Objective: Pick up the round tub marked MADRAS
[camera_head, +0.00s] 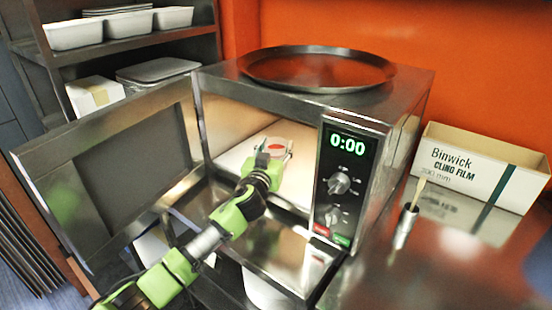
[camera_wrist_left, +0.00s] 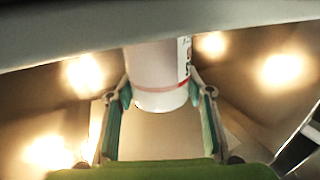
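A small white round tub (camera_wrist_left: 157,72) with red marking at its right side stands between my left gripper's fingers in the left wrist view. Its lettering is cut off and too small to read. In the head view a tub with a reddish top (camera_head: 277,147) shows inside the open oven. My left gripper (camera_head: 274,155) reaches in through the oven's front. Its fingertips (camera_wrist_left: 161,92) lie along both sides of the tub with no clear gap, but I cannot tell whether they press on it. My right gripper is not in view.
The steel oven (camera_head: 222,82) has its door (camera_head: 128,145) swung open to the left. A round pan (camera_head: 318,88) lies on top. A cling film box (camera_head: 470,155) and a small metal cup (camera_head: 405,228) stand on the right counter. White bins (camera_head: 75,36) fill the shelf at left.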

